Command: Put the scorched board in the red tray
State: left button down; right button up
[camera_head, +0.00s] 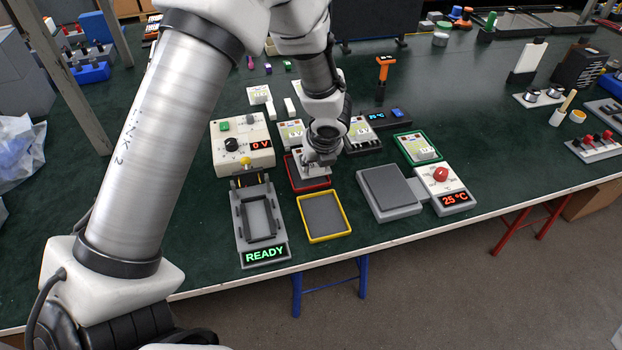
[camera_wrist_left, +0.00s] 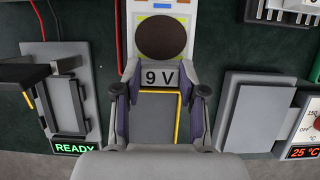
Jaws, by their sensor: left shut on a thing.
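The scorched board (camera_wrist_left: 184,15) is white, with a large dark brown round patch and a 9 V label, in the left wrist view. My left gripper (camera_wrist_left: 161,100) is shut on its near end, with a finger on each side. In the head view the gripper (camera_head: 318,158) points down over the red tray (camera_head: 293,180), and the board (camera_head: 312,171) shows beneath it, within the tray's outline. The gripper and board hide much of the tray. I cannot tell whether the board touches the tray floor. My right gripper is not in view.
An empty yellow tray (camera_head: 325,217) lies just in front. A fixture with a READY display (camera_head: 265,253) stands left, below a 0 V meter box (camera_head: 243,145). A grey plate unit (camera_head: 388,190) with a 25 °C control is right. A green tray (camera_head: 401,145) holds another board.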

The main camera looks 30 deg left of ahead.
pick_arm(q)
jog(key=shift+s+a, duration=0.25)
jog(key=shift+a, duration=0.25)
jog(key=shift+s+f+b, duration=0.15)
jog(key=shift+f+b, duration=0.2)
jog(key=shift+f, duration=0.25)
jog(key=shift+s+f+b, duration=0.15)
jog(key=shift+f+b, duration=0.2)
jog(key=shift+f, duration=0.25)
jog(key=shift+w+f, duration=0.1)
jog(key=shift+f, duration=0.25)
jog(key=shift+w, duration=0.15)
jog(key=shift+f, duration=0.2)
jog(key=c, duration=0.7)
grip_release()
jog(key=shift+o, duration=0.2)
jog(key=shift+r, duration=0.15)
